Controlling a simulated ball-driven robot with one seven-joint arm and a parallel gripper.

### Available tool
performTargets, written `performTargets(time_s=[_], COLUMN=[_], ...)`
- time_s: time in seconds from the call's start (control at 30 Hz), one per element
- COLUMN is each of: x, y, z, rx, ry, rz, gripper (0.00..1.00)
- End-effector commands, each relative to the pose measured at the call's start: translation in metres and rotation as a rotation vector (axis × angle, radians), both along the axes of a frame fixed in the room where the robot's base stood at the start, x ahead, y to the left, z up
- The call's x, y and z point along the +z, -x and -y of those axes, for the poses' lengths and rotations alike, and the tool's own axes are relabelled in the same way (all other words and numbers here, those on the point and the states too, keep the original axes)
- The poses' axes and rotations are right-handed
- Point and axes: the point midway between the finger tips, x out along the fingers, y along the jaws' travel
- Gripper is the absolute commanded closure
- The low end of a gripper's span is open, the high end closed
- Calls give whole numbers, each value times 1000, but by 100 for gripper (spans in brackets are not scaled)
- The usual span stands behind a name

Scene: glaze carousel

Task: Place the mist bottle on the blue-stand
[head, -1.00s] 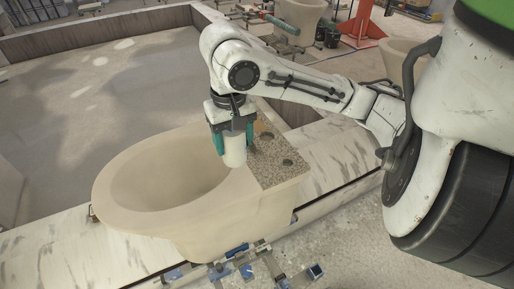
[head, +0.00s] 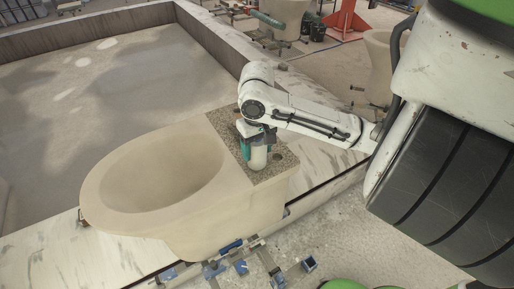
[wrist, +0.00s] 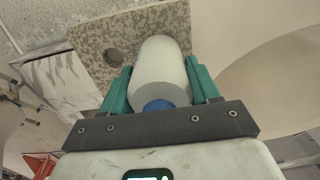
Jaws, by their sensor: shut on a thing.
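My gripper (head: 258,153) is shut on a white bottle (head: 259,161) and holds it over the speckled slab (head: 267,179) on the back of the cream bowl-shaped piece (head: 205,218). In the wrist view the bottle (wrist: 160,62) lies between the green fingers of my gripper (wrist: 160,85). A blue part of the bottle shows close to the palm. The bottle's lower end is over or near the slab (wrist: 92,42); I cannot tell whether it touches. I cannot pick out a blue stand with certainty.
The slab has round dark holes, one seen beside the bottle in the wrist view. Blue clamps (head: 240,266) and metal rails lie at the front. The pale marbled ledge (head: 40,245) runs under the cream piece. A wide grey basin (head: 90,100) lies behind it.

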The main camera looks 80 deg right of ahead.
Motion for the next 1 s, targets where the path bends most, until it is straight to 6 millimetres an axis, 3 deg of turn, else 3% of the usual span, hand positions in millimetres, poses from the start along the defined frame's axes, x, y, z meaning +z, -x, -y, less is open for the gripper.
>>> performTargets(time_s=[0.43, 0.47, 0.5, 0.7, 1.0], x=[-7, -6, -6, -6, -3], y=[0, 0, 0, 0, 0], z=[0, 0, 0, 0, 0], rx=[-1, 0, 0, -1, 0], ry=[0, 1, 1, 1, 2], rz=[0, -1, -1, -1, 1], gripper=[74, 37, 33, 14, 14])
